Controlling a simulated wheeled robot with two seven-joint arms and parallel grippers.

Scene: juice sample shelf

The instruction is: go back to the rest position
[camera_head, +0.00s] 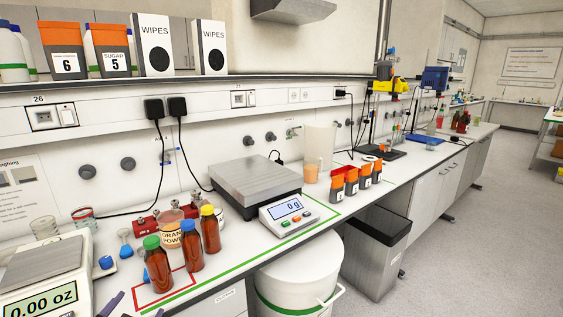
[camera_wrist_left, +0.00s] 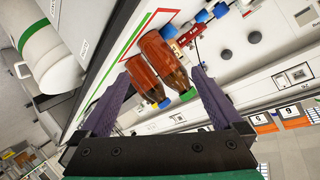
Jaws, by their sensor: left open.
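My left gripper (camera_head: 135,307) shows only by its purple fingertips at the bottom left of the head view, over the front of the bench. In the left wrist view the left gripper (camera_wrist_left: 160,76) is open, its two purple fingers wide apart. Brown bottles (camera_wrist_left: 160,58) appear between and beyond the fingers there; I cannot tell how far off they are. In the head view three brown bottles stand upright: green-capped (camera_head: 158,268), blue-capped (camera_head: 191,247) and yellow-capped (camera_head: 210,231). My right gripper is not in view.
A scale reading ounces (camera_head: 45,265) stands at left, close to the gripper. A larger scale (camera_head: 256,186) reads 0 g. Small orange-capped jars (camera_head: 351,184) stand beyond it. A white bucket (camera_head: 300,275) and a grey bin (camera_head: 375,242) stand below the bench. Floor at right is clear.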

